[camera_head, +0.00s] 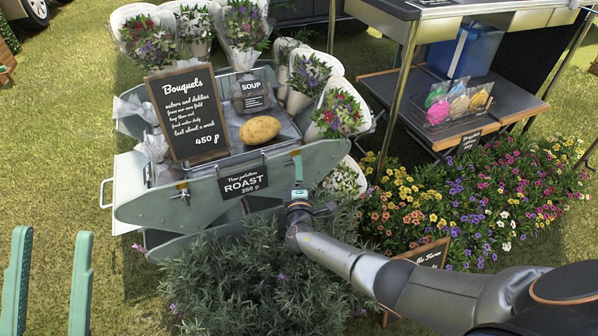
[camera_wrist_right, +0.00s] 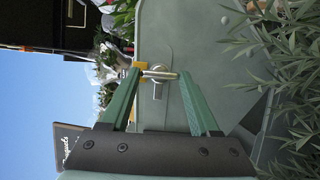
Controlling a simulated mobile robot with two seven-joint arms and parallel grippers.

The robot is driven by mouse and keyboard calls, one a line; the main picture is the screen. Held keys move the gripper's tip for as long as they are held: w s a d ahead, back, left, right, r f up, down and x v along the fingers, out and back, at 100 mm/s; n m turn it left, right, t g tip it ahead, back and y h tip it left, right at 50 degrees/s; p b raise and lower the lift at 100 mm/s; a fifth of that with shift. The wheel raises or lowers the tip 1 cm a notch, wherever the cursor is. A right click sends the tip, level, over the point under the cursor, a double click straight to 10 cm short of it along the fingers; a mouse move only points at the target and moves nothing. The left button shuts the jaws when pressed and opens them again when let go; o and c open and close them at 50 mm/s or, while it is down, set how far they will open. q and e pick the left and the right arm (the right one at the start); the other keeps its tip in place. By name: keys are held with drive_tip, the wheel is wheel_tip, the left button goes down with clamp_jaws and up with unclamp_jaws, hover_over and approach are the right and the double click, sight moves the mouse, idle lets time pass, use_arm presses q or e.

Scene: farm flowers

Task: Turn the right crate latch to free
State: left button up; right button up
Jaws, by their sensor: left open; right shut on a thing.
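The pale green crate (camera_head: 150,208) stands with its front panel facing me. Its right latch, a metal turn piece with a yellow part, shows in the right wrist view (camera_wrist_right: 158,76) between my green fingertips. My right gripper (camera_head: 297,160) is at the right end of the crate front and is shut on this latch; its fingers also show in the right wrist view (camera_wrist_right: 160,80). In the head view my gripper mostly hides the latch. The left latch (camera_head: 181,192) sits on the front panel's left side. My left gripper (camera_head: 53,236) is open and empty at the lower left, away from the crate.
A leafy bush (camera_head: 262,275) grows below my right gripper. Flowers (camera_head: 470,200) fill the right. Open grass lies left.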

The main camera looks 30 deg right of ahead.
drive_tip(key=o, duration=1.4)
drive_tip(key=shift+c, duration=0.2)
